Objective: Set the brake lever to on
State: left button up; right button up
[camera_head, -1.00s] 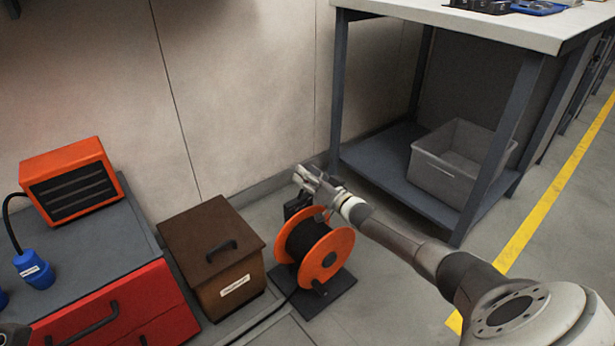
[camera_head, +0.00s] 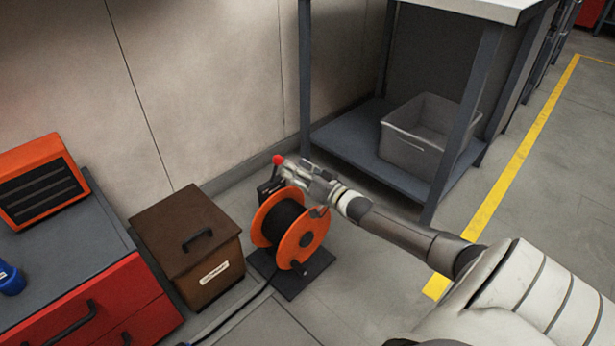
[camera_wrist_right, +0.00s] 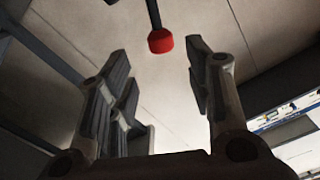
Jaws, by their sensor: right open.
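The brake lever shows as a red knob (camera_head: 278,159) just beyond my right gripper's fingertips, above the orange cable reel (camera_head: 301,242). In the right wrist view the red knob (camera_wrist_right: 160,41) hangs on a dark rod, ahead of the open fingers and roughly between them, apart from both. My right gripper (camera_head: 291,168) is open and empty, above the reel; its fingers also show in the right wrist view (camera_wrist_right: 160,80). My left gripper is not in view.
A brown lidded box (camera_head: 187,240) stands left of the reel, beside a red drawer cabinet (camera_head: 92,306) with an orange heater-like unit (camera_head: 42,183) on top. Right of the reel is a workbench with a grey bin (camera_head: 428,134) on its lower shelf. A wall (camera_head: 210,80) stands behind.

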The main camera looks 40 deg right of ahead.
jog(key=shift+s+d, duration=0.15)
jog(key=shift+s, duration=1.8)
